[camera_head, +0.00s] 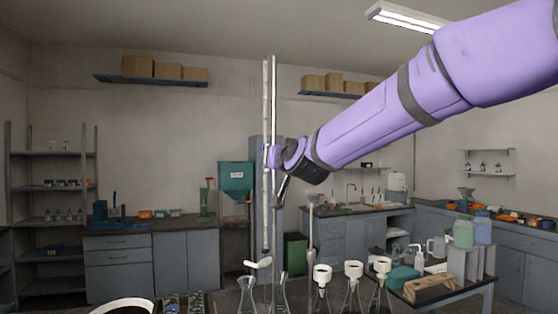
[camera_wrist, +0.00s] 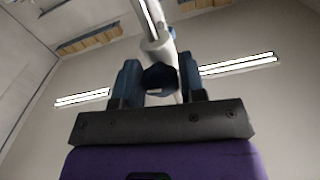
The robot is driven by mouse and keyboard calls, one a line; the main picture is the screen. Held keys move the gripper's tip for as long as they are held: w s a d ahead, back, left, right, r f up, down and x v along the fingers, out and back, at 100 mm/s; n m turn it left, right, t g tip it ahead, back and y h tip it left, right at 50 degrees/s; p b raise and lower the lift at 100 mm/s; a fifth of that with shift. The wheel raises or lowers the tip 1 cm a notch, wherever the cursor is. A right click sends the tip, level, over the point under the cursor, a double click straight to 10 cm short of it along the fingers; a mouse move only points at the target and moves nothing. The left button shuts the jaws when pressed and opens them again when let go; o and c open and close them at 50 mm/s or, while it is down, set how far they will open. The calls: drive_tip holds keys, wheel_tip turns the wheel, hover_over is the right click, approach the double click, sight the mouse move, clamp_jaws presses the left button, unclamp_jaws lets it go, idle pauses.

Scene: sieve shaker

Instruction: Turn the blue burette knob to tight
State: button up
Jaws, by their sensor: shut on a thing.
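The burette (camera_head: 265,120) is a tall pale tube standing upright beside a thin metal rod (camera_head: 274,100) in the head view. The pale burette body (camera_wrist: 157,45) rises behind the knob. The knob's turn angle cannot be told.
Several flasks with white funnels (camera_head: 353,270) stand in front below, close to the burette. A teal hopper (camera_head: 236,177) stands behind at left. The air around my arm looks clear.

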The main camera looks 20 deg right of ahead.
drive_tip(key=o, duration=0.9)
drive_tip(key=s, duration=1.1)
drive_tip(key=shift+w, duration=0.1)
